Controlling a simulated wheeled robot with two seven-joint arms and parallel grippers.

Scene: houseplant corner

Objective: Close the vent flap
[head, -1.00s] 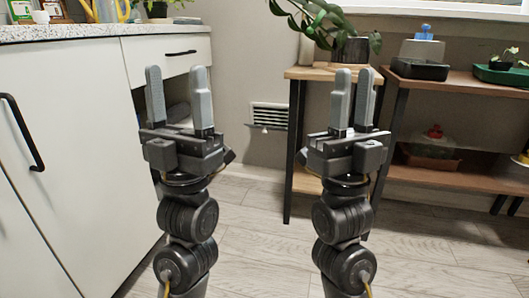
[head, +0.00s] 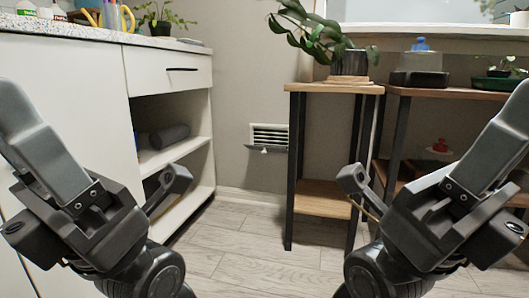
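The wall vent (head: 270,134) is a white slatted grille low on the grey wall, between the cabinet and the wooden plant stand. Its grey flap (head: 267,149) hangs out from the lower edge, tilted outward, with the slats uncovered. A small pale tab shows on the flap. My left gripper (head: 14,108) is at the left edge, far from the vent, pointing up and left. My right gripper (head: 516,108) is at the right edge, pointing up and right. Neither gripper touches anything visible.
The white cabinet (head: 60,120) has open shelves holding a dark roll (head: 169,136). The plant stand (head: 326,89) with a potted plant (head: 347,62) stands close right of the vent. A brown shelf unit (head: 440,92) is farther right. The floor (head: 250,240) before the vent is clear.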

